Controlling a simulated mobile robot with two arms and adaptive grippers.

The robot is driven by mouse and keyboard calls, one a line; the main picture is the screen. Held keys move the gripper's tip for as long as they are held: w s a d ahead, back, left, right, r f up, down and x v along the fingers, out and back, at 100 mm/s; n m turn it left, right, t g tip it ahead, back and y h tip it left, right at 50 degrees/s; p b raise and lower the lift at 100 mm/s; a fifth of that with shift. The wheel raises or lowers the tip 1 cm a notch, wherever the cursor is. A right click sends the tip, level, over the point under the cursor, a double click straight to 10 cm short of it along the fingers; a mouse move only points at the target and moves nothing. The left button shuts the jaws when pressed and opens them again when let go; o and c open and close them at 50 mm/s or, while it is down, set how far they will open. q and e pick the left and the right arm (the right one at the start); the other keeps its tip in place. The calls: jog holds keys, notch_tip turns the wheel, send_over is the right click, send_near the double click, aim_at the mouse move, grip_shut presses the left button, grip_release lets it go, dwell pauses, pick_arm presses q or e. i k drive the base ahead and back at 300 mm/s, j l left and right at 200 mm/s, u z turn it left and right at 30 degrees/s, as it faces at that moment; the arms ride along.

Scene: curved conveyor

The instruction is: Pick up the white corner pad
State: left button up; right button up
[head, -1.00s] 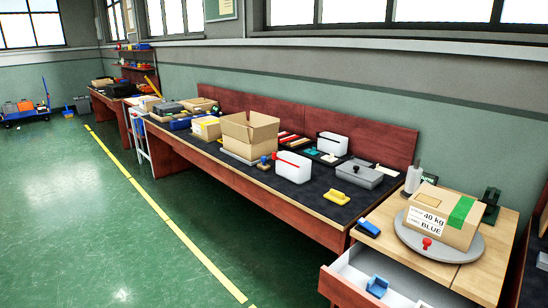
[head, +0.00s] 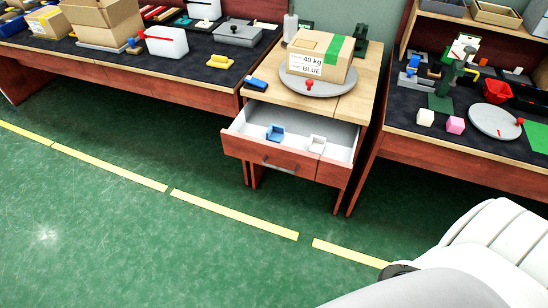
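The white corner pad (head: 317,144) lies inside the open drawer (head: 240,143) of the small wooden table, on the right side of the drawer. A blue corner pad (head: 275,132) lies to its left in the same drawer. Part of my white arm shows at the bottom right, well apart from the drawer. Neither gripper shows.
A cardboard box labelled 40 kg BLUE (head: 322,58) sits on a grey turntable (head: 318,87) above the drawer. A bench at left (head: 150,82) holds boxes and tools. A bench at right (head: 450,151) holds small blocks. The green floor before the drawer is clear.

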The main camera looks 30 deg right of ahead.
aim_at(316, 145)
jog(key=z, duration=1.25)
